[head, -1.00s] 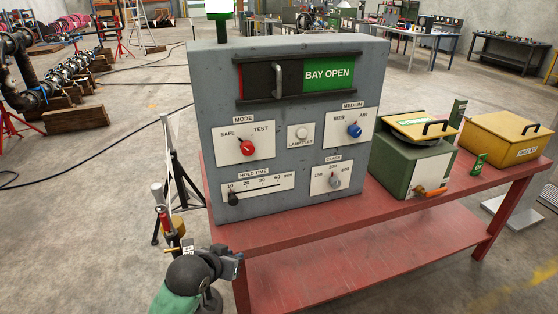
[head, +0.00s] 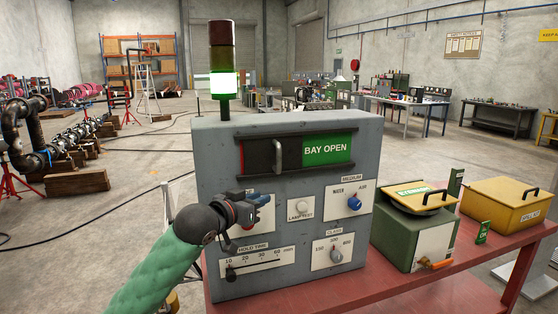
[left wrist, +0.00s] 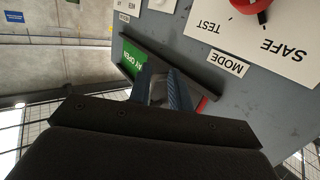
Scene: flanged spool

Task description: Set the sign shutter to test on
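The sign shutter (head: 260,157) is a dark sliding plate with a grey upright handle (head: 279,156) on the front of a grey panel box. It sits at the left and middle of its frame, with green "BAY OPEN" (head: 328,150) uncovered at right and a red sliver at its left edge. My left gripper (head: 257,198) is in front of the MODE plate, below and left of the handle. In the left wrist view, its fingers (left wrist: 158,72) are apart, overlapping the shutter frame in the picture; I see no grip on the handle. My right gripper is not in view.
A green case (head: 413,235) and yellow box (head: 508,208) stand right.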

